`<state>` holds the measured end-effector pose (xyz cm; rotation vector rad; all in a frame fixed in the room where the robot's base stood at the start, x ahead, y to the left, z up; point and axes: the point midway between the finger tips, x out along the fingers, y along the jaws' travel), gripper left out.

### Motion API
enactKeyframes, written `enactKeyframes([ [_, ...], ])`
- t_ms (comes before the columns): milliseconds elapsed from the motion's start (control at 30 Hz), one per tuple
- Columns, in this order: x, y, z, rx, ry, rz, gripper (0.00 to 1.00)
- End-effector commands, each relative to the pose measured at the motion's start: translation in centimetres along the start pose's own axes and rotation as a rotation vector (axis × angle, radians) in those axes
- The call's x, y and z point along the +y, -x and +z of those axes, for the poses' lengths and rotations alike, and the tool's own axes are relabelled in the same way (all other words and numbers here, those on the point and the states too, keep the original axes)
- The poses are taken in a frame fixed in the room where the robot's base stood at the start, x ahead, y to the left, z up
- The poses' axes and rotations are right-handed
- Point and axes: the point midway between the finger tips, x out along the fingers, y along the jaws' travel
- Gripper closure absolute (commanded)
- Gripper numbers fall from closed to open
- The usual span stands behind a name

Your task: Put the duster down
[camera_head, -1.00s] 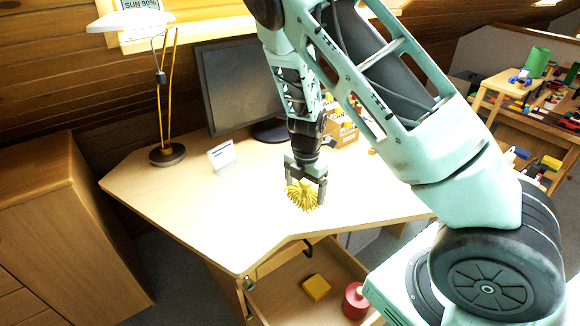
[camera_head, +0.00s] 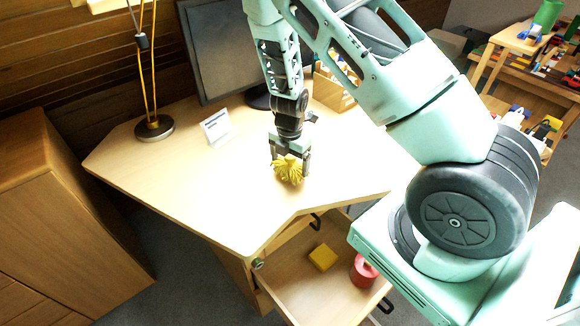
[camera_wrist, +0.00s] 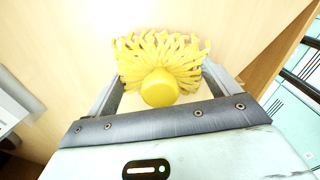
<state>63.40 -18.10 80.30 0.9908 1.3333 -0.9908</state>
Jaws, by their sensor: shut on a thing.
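The duster (camera_head: 288,169) is yellow, with many strands spreading from a round knob. My gripper (camera_head: 290,170) is shut on it over the desk top (camera_head: 190,190). In the wrist view the duster (camera_wrist: 160,72) sits between the two fingers of my gripper (camera_wrist: 162,85), strands pointing away from the palm. Pale desk surface shows beyond it. I cannot tell whether the strands touch the desk.
A lamp (camera_head: 154,127), a small white card (camera_head: 216,127), a monitor (camera_head: 225,50) and a wooden box (camera_head: 333,92) stand on the desk. An open drawer (camera_head: 300,290) below holds a yellow block (camera_head: 322,257) and a red object (camera_head: 363,270). The desk's left and front are clear.

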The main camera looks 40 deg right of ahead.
Motion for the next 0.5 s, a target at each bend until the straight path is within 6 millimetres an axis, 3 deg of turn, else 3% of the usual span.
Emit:
enactKeyframes([
  [133, -0.1, -1.9, 0.1, 0.001, -0.003, -0.001, 0.36],
  [500, 0.0, -2.3, 0.0, 0.000, -0.002, -0.001, 0.36],
])
